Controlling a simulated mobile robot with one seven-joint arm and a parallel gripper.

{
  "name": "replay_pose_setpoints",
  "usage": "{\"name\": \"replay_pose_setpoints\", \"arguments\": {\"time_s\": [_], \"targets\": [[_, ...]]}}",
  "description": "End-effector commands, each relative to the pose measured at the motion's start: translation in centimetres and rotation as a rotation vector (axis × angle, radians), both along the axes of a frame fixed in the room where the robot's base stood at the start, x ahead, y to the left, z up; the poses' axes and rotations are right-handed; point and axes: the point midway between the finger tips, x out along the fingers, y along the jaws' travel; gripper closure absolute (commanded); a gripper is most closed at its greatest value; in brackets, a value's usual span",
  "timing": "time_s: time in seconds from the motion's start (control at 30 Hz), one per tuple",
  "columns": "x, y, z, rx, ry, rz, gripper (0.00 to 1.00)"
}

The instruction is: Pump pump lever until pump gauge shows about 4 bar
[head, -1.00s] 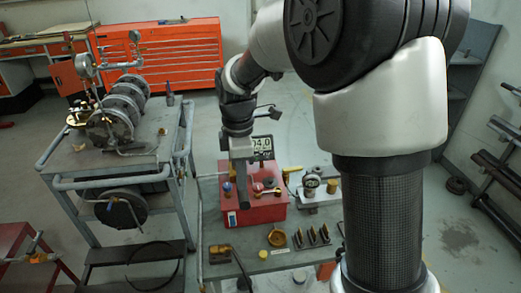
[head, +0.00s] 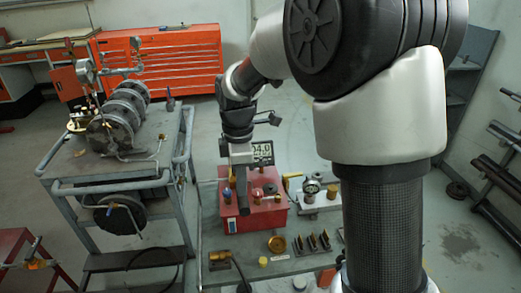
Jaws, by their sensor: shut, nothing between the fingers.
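The red pump box (head: 275,222) stands on the grey bench, with small fittings on its top. My gripper (head: 243,211) points down at the left part of the box, fingers together and empty. It covers part of the box top and front. I cannot tell whether the fingers touch anything. The pump lever is not clearly made out.
A grey cart (head: 105,186) with flanged pipework stands left. My arm fills the right foreground.

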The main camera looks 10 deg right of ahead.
Motion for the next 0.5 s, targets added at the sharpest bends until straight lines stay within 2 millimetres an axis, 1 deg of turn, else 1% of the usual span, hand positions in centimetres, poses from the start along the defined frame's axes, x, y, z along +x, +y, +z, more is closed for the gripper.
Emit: {"name": "replay_pose_setpoints", "arguments": {"time_s": [0.17, 0.5], "targets": [[0.0, 0.0, 0.6, 0.0, 0.0, 0.0, 1.0], [0.0, 0.0, 4.6, 0.0, -0.001, 0.0, 1.0]]}}
